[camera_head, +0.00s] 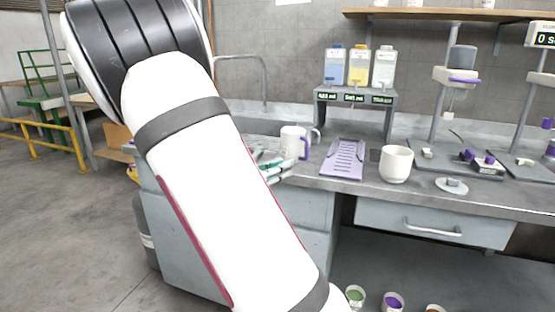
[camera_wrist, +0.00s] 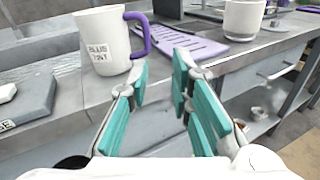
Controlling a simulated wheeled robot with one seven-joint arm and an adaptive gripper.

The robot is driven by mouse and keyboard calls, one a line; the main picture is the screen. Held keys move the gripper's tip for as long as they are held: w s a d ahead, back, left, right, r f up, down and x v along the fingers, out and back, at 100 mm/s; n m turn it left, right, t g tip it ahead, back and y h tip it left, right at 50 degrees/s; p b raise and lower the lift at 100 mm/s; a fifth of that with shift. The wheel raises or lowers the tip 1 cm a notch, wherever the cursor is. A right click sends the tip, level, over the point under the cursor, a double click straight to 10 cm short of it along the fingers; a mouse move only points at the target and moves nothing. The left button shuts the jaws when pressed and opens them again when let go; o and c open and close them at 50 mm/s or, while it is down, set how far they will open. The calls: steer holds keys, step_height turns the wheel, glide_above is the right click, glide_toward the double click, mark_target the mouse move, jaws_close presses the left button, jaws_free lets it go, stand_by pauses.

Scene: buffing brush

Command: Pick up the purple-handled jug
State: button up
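The purple-handled jug (camera_head: 292,142) is white and stands upright on the grey bench, left of the purple slotted tray. In the wrist view the jug (camera_wrist: 103,40) shows dark lettering, and its purple handle (camera_wrist: 138,34) points right. My gripper (camera_wrist: 160,82) has teal finger pads spread apart with nothing between them. It is in front of the jug at the bench's front edge, below and a little right of the handle, apart from it. In the head view my gripper (camera_head: 272,168) is partly hidden behind my arm.
The purple slotted tray (camera_head: 343,160) lies right of the jug, with a white cup (camera_head: 396,164) beyond it. A dispenser stand (camera_head: 355,97) with bottles stands behind. A grey block (camera_wrist: 25,98) lies left of the jug. Drawers are below the bench edge.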

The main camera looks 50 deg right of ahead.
mark_target(307, 156)
steer(key=shift+n+t+h, duration=0.3)
steer(key=shift+n+t, duration=0.1)
steer(key=shift+n, duration=0.2)
steer(key=d+b, duration=0.1)
steer(key=d, duration=0.3)
steer(key=w+d+b, duration=0.1)
steer(key=d, duration=0.4)
steer(key=d+b, duration=0.1)
steer(key=d, duration=0.4)
steer(key=shift+w+d+f, duration=0.15)
steer(key=shift+w, duration=0.05)
jaws_close()
